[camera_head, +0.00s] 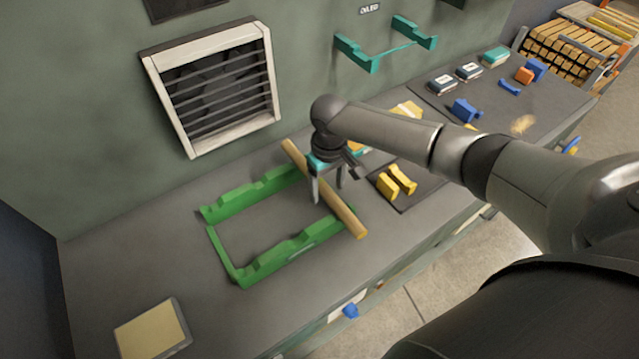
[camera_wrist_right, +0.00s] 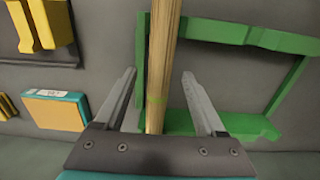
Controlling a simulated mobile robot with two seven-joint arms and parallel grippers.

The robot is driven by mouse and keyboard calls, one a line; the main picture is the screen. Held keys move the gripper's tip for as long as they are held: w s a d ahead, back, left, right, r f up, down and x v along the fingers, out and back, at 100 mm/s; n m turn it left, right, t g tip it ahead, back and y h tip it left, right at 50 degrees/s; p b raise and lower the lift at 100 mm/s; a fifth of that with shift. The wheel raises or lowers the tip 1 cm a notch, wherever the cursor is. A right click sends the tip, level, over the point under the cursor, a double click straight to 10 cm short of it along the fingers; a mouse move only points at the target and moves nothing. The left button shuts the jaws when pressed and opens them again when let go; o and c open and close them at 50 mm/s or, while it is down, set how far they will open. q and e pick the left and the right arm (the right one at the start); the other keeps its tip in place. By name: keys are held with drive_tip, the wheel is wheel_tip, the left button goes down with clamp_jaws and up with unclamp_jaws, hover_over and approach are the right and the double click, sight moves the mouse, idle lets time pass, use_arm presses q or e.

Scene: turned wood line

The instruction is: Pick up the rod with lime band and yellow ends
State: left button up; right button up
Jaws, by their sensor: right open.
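The wooden rod (camera_head: 343,210) lies across the right end of a green notched rack (camera_head: 293,257) on the bench. Its near end looks yellow. My right gripper (camera_head: 327,196) is over the rod, pointing down, with its fingers apart. In the right wrist view the rod (camera_wrist_right: 162,60) runs upright between the two open fingers (camera_wrist_right: 162,85), touching neither as far as I can see. A faint lime band shows on it between the fingers. The green rack (camera_wrist_right: 240,35) also shows there. My left gripper is not in view.
A dark mat with yellow blocks (camera_head: 388,186) lies right of the rack. A yellow-topped block (camera_head: 150,331) sits at the near left. Blue pieces (camera_head: 465,110) and boxes stand farther right. The wall with a vent (camera_head: 215,85) is behind.

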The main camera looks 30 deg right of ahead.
drive_tip(key=shift+f, duration=0.35)
drive_tip(key=shift+c, duration=0.4)
clamp_jaws()
